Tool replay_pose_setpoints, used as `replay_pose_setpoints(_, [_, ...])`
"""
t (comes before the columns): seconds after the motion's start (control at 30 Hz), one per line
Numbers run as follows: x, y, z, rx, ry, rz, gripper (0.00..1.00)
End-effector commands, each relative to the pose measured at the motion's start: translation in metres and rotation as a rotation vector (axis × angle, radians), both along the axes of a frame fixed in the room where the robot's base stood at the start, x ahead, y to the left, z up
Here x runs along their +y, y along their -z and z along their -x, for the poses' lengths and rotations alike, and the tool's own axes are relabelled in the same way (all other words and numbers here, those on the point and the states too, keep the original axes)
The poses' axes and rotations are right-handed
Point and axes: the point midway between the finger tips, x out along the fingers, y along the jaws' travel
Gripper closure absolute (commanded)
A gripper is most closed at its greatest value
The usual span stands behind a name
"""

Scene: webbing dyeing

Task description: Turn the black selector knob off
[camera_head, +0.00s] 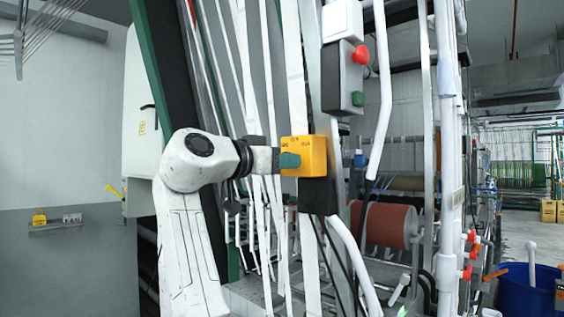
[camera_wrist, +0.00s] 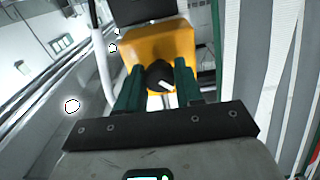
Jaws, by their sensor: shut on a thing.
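The black selector knob (camera_wrist: 159,75) shows in the wrist view on the front of a yellow switch box (camera_wrist: 165,43), with a short white mark on it that points slantwise. My gripper (camera_wrist: 158,70) has its green fingers on either side of the knob and is shut on it. In the head view the yellow box (camera_head: 310,154) is fixed on the machine frame, and my gripper (camera_head: 289,160) reaches its left face from the left. There the fingers hide the knob. The small lettering on the box is not clear enough to read.
A grey control box with a red button (camera_head: 360,55) and a green button (camera_head: 357,99) is mounted above right of the yellow box. White webbing strips (camera_head: 296,70) run close beside my arm. A reddish roller (camera_head: 385,224) and a blue bin (camera_head: 525,290) stand to the right.

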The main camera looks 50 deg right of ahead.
Motion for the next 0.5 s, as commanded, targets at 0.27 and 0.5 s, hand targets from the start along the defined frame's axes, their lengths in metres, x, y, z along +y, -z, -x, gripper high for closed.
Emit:
replay_pose_setpoints(0.27, [-0.0003,0.0000,-0.0004,-0.154,-0.001,-0.003,0.95])
replay_pose_setpoints(0.5, [-0.0003,0.0000,-0.0007,-0.359,-0.001,-0.011,0.95])
